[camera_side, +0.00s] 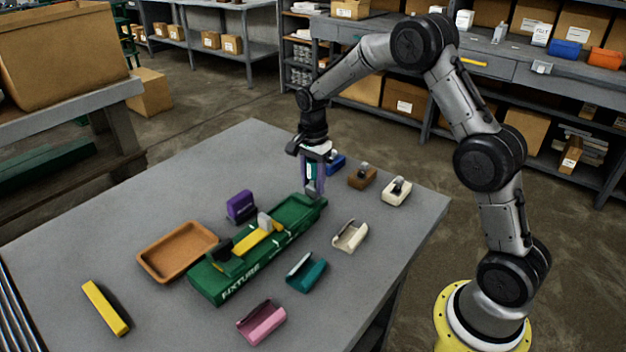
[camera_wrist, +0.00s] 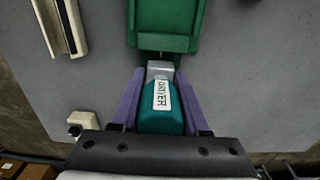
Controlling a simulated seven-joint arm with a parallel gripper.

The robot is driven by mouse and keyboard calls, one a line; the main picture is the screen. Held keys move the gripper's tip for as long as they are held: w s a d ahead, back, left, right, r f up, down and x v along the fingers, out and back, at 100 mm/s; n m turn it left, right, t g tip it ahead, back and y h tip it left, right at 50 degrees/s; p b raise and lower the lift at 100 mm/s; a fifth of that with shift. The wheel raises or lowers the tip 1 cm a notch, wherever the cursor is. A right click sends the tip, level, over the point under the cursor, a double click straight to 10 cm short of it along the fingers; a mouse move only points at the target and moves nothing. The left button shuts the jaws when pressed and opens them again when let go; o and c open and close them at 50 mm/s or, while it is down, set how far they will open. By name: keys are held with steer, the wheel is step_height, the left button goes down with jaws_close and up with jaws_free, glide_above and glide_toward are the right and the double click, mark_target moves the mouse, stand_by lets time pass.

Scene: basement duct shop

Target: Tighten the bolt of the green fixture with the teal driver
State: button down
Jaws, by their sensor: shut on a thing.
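The green fixture (camera_side: 207,285) lies along the middle of the table, with a yellow bar (camera_side: 262,243), a black clamp-like part and a grey block on top. Its far end also shows at the top of the wrist view (camera_wrist: 165,22). My gripper (camera_side: 314,185) is over that far end, its purple fingers pointing down. In the wrist view my gripper (camera_wrist: 155,98) is shut on the teal driver (camera_wrist: 160,121), which has a label and a grey tip. The tip is at or very near the fixture's end; contact cannot be told. I cannot make out the bolt.
Cradles in teal (camera_side: 308,274), cream (camera_side: 350,236) and pink (camera_side: 262,323) lie right of the fixture. Blue, brown (camera_side: 362,178) and white (camera_side: 397,190) blocks stand behind. A purple block (camera_side: 240,207), orange-brown tray (camera_side: 150,268) and yellow bar (camera_side: 105,308) lie left. The table's far left is clear.

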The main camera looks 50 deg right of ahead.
steer(key=shift+f, duration=0.6)
stand_by(0.4)
